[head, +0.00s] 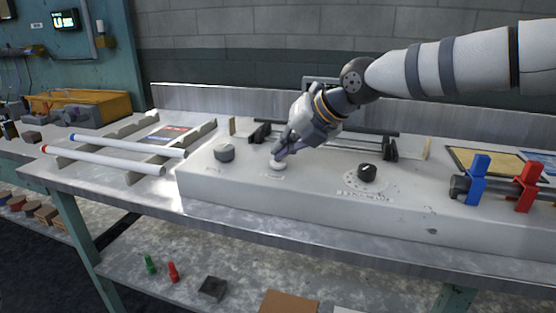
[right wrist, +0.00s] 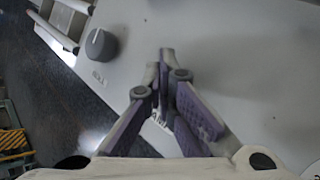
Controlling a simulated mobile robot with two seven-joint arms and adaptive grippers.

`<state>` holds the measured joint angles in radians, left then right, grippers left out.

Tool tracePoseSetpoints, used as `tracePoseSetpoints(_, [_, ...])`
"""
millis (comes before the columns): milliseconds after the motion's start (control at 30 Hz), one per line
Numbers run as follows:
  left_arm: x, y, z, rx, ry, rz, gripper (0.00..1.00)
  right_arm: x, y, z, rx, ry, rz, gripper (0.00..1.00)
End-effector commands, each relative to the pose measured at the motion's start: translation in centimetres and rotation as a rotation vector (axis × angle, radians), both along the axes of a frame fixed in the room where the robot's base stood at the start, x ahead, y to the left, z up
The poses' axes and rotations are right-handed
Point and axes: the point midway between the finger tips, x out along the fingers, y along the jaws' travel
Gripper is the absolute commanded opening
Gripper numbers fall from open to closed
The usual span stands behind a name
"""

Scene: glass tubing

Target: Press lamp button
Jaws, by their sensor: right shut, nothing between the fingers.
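A round pale button (head: 278,164) sits on the top of the long light-grey console (head: 310,207), between a grey knob and a black dial. My right gripper (head: 280,156) is shut and empty, with its fingertips pointing down at the button. In the head view the tips are at or just above it; I cannot tell whether they touch. In the right wrist view the shut fingers (right wrist: 166,56) hide the button. I see no lamp that I can name for certain. My left gripper is not in view.
The grey knob (head: 224,152) lies left of the button and also shows in the right wrist view (right wrist: 101,44). The black dial (head: 367,172) lies to its right. Glass tubes (head: 110,160) rest on a rack at left. Blue (head: 477,180) and red (head: 525,187) clamps stand at right.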

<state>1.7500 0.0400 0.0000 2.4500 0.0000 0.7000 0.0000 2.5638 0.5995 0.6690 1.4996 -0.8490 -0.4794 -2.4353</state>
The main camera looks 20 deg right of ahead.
Motion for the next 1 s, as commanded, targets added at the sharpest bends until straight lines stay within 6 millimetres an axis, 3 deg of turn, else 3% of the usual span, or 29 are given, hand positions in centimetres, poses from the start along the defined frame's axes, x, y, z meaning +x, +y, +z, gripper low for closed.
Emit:
tracePoseSetpoints(200, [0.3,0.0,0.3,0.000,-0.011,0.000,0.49,0.0,0.0,1.4,0.001,-0.002,-0.001,0.00])
tracePoseSetpoints(467, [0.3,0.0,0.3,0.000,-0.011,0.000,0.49,0.0,0.0,1.4,0.000,0.000,0.000,0.00])
tracePoseSetpoints(1000, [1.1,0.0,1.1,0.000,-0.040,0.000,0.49,0.0,0.0,7.4,0.000,-0.002,0.000,0.00])
